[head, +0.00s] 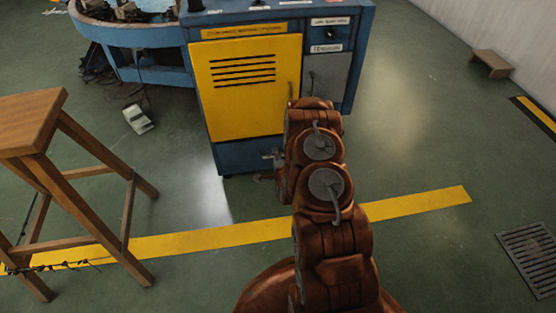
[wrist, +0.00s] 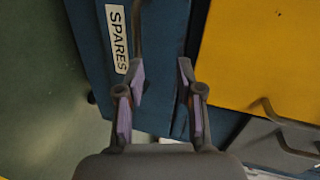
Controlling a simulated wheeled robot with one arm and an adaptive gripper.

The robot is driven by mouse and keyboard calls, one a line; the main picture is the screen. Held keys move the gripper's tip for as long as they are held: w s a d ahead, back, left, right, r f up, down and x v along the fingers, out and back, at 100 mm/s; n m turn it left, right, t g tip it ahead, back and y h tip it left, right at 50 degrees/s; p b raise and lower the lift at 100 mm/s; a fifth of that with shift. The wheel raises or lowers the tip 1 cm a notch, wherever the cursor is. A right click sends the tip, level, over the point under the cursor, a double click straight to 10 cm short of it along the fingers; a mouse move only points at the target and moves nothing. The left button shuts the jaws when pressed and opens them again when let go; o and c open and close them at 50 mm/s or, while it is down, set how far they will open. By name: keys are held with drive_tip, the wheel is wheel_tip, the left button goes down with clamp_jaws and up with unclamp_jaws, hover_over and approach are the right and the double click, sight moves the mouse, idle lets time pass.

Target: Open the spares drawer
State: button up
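The spares drawer (head: 238,158) is the dark blue front at the bottom of the machine, under the yellow panel, in the head view. In the wrist view its blue front (wrist: 88,25) carries a white label (wrist: 117,38) reading SPARES. A thin dark bar (wrist: 138,28), seemingly its handle, runs up from near my left fingertip to the top edge. My gripper (wrist: 160,72) is open, with its two fingers apart and nothing clearly between them. Whether the left finger touches the bar I cannot tell. In the head view my gripper (head: 268,165) is low by the drawer, partly hidden by my arm.
The yellow panel (head: 245,85) and a grey door (head: 328,85) with handles are above the drawer. A wooden stool (head: 30,120) stands at the left. A small pale object (head: 138,119) lies on the floor. Open floor and a yellow stripe (head: 200,241) lie in front.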

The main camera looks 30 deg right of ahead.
drive_tip(key=shift+m+t+h, duration=0.3)
drive_tip(key=shift+m, duration=0.4)
drive_tip(key=shift+w+d+f+b, duration=0.9)
drive_tip(key=shift+w+d+f, duration=0.15)
drive_tip(key=shift+w+f, duration=0.25)
drive_tip(key=shift+w+d+f+b, duration=0.85)
drive_tip(key=shift+w+d+f, duration=0.15)
drive_tip(key=shift+w+f, duration=0.25)
drive_tip(key=shift+r, duration=0.1)
drive_tip(key=shift+c, duration=0.2)
clamp_jaws()
